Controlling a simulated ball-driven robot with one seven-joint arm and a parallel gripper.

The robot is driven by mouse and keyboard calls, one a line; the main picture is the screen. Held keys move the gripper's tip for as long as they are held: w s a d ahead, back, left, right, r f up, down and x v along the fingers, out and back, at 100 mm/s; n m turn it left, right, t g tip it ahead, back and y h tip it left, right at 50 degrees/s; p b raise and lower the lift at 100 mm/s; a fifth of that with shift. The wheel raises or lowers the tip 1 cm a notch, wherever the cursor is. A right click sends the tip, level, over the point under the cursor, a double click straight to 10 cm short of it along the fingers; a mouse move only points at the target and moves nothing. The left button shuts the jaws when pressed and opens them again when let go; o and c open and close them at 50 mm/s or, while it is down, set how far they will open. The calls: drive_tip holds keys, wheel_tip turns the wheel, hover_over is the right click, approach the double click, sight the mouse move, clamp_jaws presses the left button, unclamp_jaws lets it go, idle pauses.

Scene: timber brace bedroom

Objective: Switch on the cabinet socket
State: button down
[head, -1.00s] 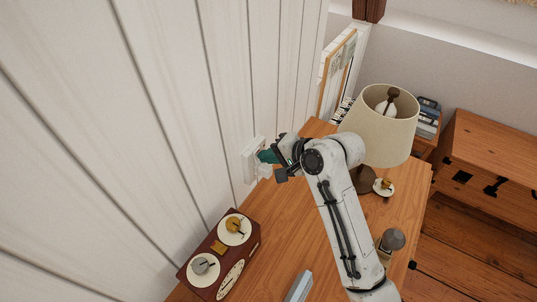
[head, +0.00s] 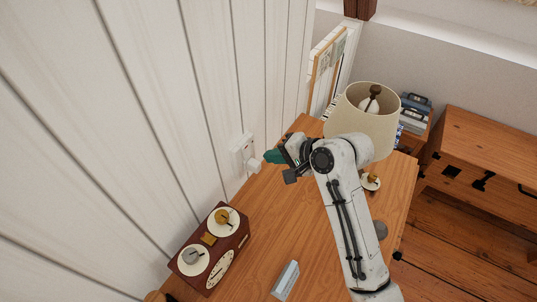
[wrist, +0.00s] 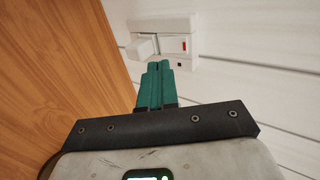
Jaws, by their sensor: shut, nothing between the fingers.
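The white socket (head: 240,150) is on the white plank wall just above the wooden cabinet top (head: 300,215). A white plug (head: 254,165) sits in it. In the wrist view, the socket (wrist: 165,24) is at the top, with the plug (wrist: 143,47) on its left part. A small red mark (wrist: 185,46) shows on the socket's right part. My gripper (head: 270,156) has teal fingers, shut and empty, pointing at the wall. In the head view the tips are a little right of the socket. In the wrist view the fingertips (wrist: 158,66) appear just below the plug and red mark, apparently clear of both.
A lamp with a cream shade (head: 362,115) stands behind my arm. A dark red box with dials (head: 209,249) is at the front left of the cabinet top. A small grey-white object (head: 286,280) lies near the front. The middle of the top is clear.

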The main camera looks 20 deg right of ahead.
drive_tip(key=v, duration=0.8)
drive_tip(key=shift+b, duration=0.3)
